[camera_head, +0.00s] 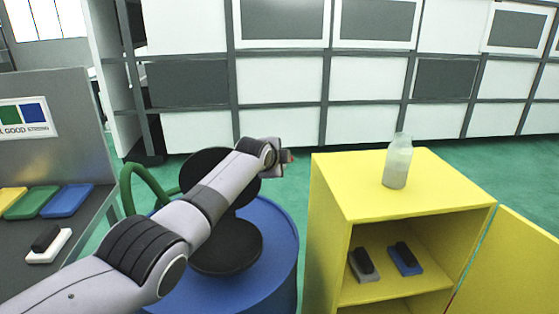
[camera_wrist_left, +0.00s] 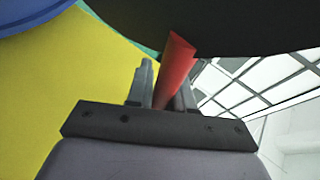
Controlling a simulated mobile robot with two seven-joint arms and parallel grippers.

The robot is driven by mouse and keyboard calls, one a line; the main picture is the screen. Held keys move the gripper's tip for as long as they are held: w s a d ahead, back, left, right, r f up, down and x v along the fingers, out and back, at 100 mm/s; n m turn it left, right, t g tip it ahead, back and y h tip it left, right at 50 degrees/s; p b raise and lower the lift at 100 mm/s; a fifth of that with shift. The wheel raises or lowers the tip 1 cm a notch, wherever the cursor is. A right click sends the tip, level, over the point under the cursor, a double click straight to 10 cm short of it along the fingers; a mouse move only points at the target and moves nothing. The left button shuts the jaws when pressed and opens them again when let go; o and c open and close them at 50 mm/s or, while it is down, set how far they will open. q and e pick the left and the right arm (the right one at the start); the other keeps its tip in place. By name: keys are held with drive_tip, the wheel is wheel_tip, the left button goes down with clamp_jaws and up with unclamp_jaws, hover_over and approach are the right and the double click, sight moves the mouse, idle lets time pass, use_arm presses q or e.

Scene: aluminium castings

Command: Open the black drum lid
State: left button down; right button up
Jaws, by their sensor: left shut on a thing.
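The blue drum (camera_head: 272,232) stands left of centre in the head view. Its black lid (camera_head: 203,160) is tilted up steeply behind my left arm, apart from the flat black round area (camera_head: 232,250) on the drum top. My left gripper (camera_head: 284,158) is at the lid's right side. In the left wrist view it (camera_wrist_left: 166,82) is shut on a red handle (camera_wrist_left: 177,65) below the dark lid (camera_wrist_left: 225,25). My arm hides part of the lid and drum top. My right gripper is in neither view.
A yellow cabinet (camera_head: 330,205) with an open door (camera_head: 515,265) stands right of the drum, a clear bottle (camera_head: 397,163) on top. A green hose (camera_head: 130,180) curves behind the drum. A table (camera_head: 75,258) with coloured trays is at left.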

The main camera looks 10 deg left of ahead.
use_arm(q)
drive_tip(key=shift+s+a+f, duration=0.1)
drive_tip(key=shift+a+f, duration=0.05)
drive_tip(key=shift+f, duration=0.4)
drive_tip(key=c, duration=1.1)
unclamp_jaws()
drive_tip(key=shift+r, duration=0.3)
drive_tip(key=v, duration=0.6)
drive_tip(key=shift+s, duration=0.35)
drive_tip(key=shift+r, duration=0.15)
drive_tip(key=shift+a, duration=0.1)
